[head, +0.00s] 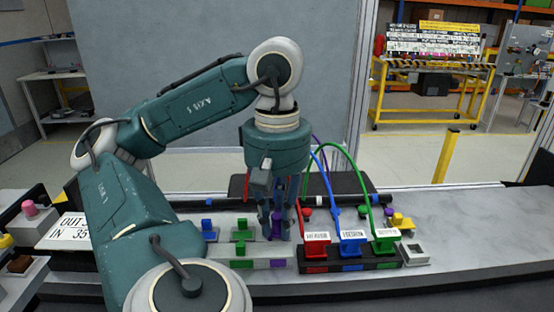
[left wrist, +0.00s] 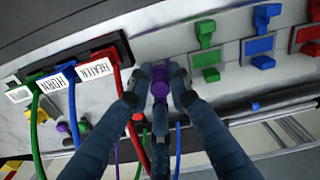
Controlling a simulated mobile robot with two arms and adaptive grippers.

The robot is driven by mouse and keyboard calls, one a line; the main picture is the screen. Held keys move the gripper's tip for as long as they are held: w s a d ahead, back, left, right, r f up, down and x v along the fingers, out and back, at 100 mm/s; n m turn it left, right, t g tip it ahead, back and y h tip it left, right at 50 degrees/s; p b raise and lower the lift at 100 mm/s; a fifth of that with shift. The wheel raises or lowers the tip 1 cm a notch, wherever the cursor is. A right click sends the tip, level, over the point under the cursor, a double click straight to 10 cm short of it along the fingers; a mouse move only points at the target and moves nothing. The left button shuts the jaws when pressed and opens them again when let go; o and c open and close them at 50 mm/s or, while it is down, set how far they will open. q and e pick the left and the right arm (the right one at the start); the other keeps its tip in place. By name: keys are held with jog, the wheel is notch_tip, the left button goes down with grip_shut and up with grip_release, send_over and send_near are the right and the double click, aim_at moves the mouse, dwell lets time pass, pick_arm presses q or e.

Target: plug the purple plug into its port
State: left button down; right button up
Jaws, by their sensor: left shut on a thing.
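My left gripper (head: 277,230) points down over the bench, its fingers closed around a purple plug (head: 277,226). My right gripper is not in view.
Red (head: 316,245), blue (head: 353,245) and green (head: 386,242) labelled plugs with cables stand in a black strip close to the right. Green (head: 240,248) and blue (head: 208,229) pieces stand on the left. The bench's right end (head: 480,238) is clear.

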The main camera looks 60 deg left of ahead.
pick_arm(q)
jog(key=shift+r, duration=0.15)
jog(key=shift+r+p, duration=0.85)
jog(key=shift+b, duration=0.45)
dwell(1.3)
jog(key=shift+f+b, duration=0.55)
jog(key=shift+b, duration=0.05)
jog(key=shift+a+f, duration=0.1)
jog(key=shift+f, duration=0.15)
jog(key=shift+f+b, duration=0.35)
jog(key=shift+b, duration=0.2)
jog(key=c, duration=1.5)
grip_release()
